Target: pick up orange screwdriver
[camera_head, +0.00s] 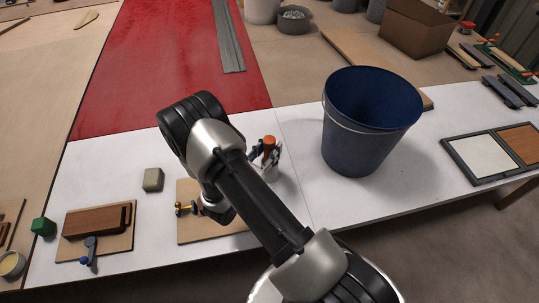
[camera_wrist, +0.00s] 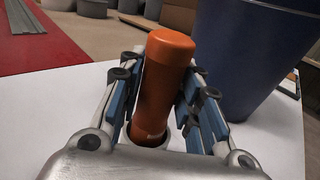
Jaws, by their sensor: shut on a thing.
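The orange screwdriver (camera_wrist: 162,85) stands upright between the fingers of my gripper (camera_wrist: 160,100) in the wrist view, its thick orange handle clasped by the blue pads on both sides. In the head view the orange handle top (camera_head: 269,141) shows above my gripper (camera_head: 266,155), over the white table.
A large blue bucket (camera_head: 362,140) stands on the white table (camera_head: 290,195), right of my gripper. A wooden board (camera_head: 188,225) with a yellow-handled tool, a beige block (camera_head: 153,180) and a brown block (camera_head: 95,222) on another board lie to the left.

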